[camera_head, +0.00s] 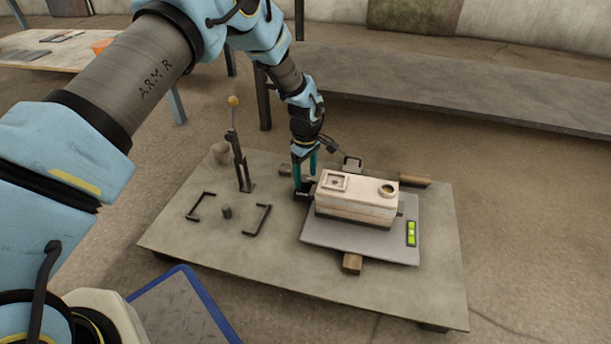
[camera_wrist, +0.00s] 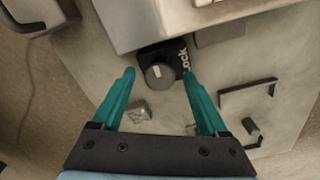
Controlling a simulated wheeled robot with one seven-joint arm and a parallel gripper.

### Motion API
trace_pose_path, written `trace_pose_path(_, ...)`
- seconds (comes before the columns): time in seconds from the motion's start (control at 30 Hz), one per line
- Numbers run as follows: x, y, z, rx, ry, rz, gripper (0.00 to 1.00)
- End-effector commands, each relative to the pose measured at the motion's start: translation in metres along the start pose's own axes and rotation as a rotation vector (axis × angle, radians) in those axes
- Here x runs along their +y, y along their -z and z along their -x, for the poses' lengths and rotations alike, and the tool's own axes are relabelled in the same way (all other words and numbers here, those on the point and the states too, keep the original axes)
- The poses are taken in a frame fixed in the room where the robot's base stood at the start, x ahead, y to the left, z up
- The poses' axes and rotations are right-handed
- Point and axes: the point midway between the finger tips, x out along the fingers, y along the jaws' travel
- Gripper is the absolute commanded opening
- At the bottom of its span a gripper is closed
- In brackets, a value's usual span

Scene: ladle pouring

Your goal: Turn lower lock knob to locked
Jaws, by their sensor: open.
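In the wrist view the knob lies between the teal fingertips of my gripper (camera_wrist: 159,73), with a gap on each side. I cannot tell how far above it the tips are. In the head view my gripper (camera_head: 304,172) points down at the left end of the mould (camera_head: 355,199), over the black plate (camera_head: 303,196). The knob is not clear there.
The mould stands on a grey plate (camera_head: 335,242) with a green level (camera_head: 411,233) on the low table (camera_head: 200,248). A bench (camera_head: 450,85) stands behind.

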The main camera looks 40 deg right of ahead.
Motion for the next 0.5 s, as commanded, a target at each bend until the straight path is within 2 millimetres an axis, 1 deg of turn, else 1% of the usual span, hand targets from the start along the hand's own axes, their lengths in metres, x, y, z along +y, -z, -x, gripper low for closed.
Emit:
trace_pose_path(0.1, 0.0000, 0.0001, 0.0004, 0.000, 0.000, 0.000, 0.76)
trace_pose_path(0.5, 0.0000, 0.0002, 0.0005, 0.000, 0.000, 0.000, 0.30)
